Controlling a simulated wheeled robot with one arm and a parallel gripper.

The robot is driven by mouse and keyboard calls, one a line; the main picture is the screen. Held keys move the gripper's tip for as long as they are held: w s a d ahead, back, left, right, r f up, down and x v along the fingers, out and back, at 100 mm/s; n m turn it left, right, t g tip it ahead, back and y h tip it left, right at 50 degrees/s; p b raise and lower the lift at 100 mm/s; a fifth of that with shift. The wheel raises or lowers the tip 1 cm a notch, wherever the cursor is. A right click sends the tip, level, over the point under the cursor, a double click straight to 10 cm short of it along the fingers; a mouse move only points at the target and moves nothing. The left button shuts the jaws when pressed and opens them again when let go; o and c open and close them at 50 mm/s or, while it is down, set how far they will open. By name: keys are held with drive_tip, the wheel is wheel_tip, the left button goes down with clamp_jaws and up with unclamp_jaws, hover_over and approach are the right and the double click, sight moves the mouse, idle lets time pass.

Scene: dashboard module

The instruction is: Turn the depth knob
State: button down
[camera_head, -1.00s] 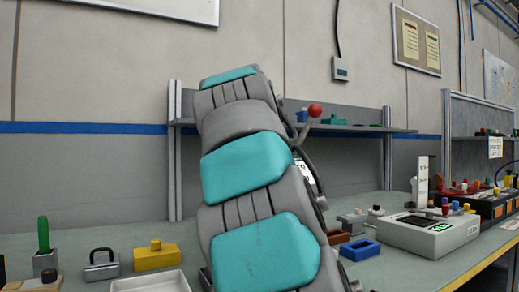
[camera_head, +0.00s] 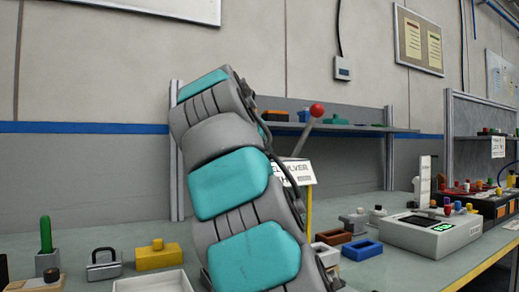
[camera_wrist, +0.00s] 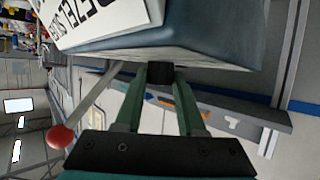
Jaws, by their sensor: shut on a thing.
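A small black knob (camera_wrist: 160,72), which I take to be the depth knob, sticks out from the face of a dark grey housing (camera_wrist: 215,52) in the wrist view. My gripper (camera_wrist: 160,84) has its two green fingers on either side of this knob and is shut on it. Any mark showing the knob's angle is not visible. In the head view my arm hides the gripper, the knob and most of the housing. A white label plate (camera_head: 296,172) shows just right of my arm.
A lever with a red ball (camera_head: 317,110) rises beside the housing and shows near my fingers in the wrist view (camera_wrist: 60,137). A shelf (camera_head: 350,129) runs behind. Bench items include a yellow block (camera_head: 158,258), a blue tray (camera_head: 361,250) and a white device (camera_head: 425,235).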

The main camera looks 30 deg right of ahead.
drive_tip(key=c, duration=0.5)
unclamp_jaws()
drive_tip(key=shift+a, duration=0.1)
drive_tip(key=v, duration=0.7)
drive_tip(key=shift+s+a+r, duration=0.2)
drive_tip(key=shift+s, duration=0.05)
